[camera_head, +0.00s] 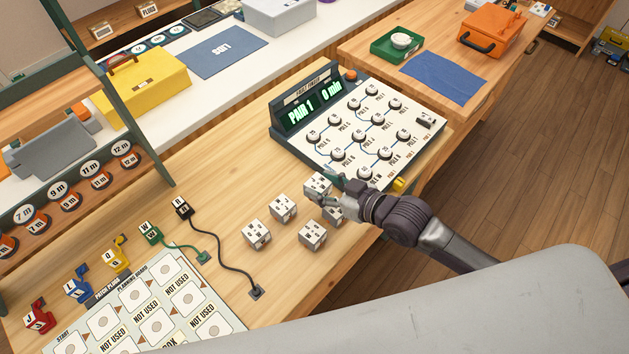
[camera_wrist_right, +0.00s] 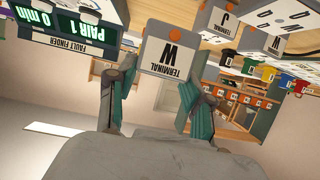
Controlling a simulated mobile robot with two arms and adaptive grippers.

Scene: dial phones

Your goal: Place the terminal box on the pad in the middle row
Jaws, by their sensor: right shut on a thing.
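My right gripper (camera_head: 328,190) is shut on a white terminal box (camera_head: 318,183) above the table's right side. The other white boxes (camera_head: 283,207) (camera_head: 256,234) (camera_head: 312,235) stand nearby, and one (camera_head: 334,214) is partly hidden by the gripper. The planning board (camera_head: 237,327) lies at lower left with rows of pads, several marked "NOT USED"; a pad (camera_head: 155,325) shows in its middle row. My body hides its lower part. My left gripper is not in view.
The fault finder (camera_head: 330,150) reading "PAIR 1 0 min" stands just behind the gripper. Coloured plugs (camera_head: 118,262) line the board's far side. A black plug (camera_head: 183,207) and its cord lie between the board and the boxes. Bare table lies around the cord.

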